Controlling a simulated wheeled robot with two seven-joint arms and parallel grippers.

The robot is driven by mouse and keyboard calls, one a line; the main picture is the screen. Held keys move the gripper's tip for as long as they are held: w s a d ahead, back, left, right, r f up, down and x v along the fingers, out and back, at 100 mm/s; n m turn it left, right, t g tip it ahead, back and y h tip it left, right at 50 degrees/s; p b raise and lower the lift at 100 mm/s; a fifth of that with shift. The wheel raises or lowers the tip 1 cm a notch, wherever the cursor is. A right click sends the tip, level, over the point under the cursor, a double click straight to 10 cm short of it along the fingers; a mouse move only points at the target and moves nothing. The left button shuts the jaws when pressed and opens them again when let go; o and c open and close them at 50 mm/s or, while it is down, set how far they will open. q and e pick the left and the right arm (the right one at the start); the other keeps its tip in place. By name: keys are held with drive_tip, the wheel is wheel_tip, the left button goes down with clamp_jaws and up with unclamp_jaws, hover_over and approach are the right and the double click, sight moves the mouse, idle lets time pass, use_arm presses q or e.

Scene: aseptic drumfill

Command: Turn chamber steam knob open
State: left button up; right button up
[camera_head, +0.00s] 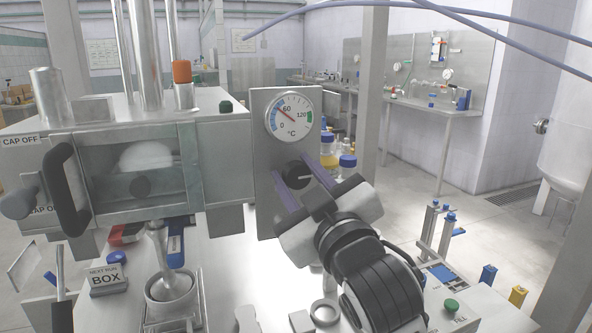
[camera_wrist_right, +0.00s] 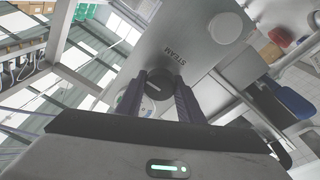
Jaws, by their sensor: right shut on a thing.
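The chamber steam knob (camera_head: 299,175) is a round black knob with a white pointer line, on a grey metal panel (camera_head: 264,212) below a round temperature gauge (camera_head: 292,117). In the head view its pointer lies roughly level. My right gripper (camera_head: 294,171) reaches it from below right, with one finger on each side, shut on it. In the right wrist view the knob (camera_wrist_right: 160,84) sits between the dark fingers (camera_wrist_right: 158,95), near the word STEAM on the panel. The gauge needle points near 60. My left gripper is not in view.
A glass-fronted chamber (camera_head: 185,185) with a black door handle (camera_head: 66,190) stands left of the panel. Blue-capped bottles (camera_head: 347,165) stand just behind the panel at right. A NEXT RUN BOX sign (camera_head: 108,280) is at lower left. Open floor lies at right.

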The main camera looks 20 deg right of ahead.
drive_tip(key=shift+d+r+m, duration=0.1)
drive_tip(key=shift+m, duration=0.2)
drive_tip(key=o, duration=1.1)
drive_tip(key=shift+c, duration=0.2)
drive_tip(key=shift+s, duration=0.55)
drive_tip(key=s, duration=0.3)
drive_tip(key=shift+s+f, duration=0.1)
drive_tip(key=shift+f, duration=0.3)
drive_tip(key=p, duration=0.9)
approach(299, 178)
drive_tip(key=shift+w+r, duration=0.2)
drive_tip(key=shift+w, duration=0.1)
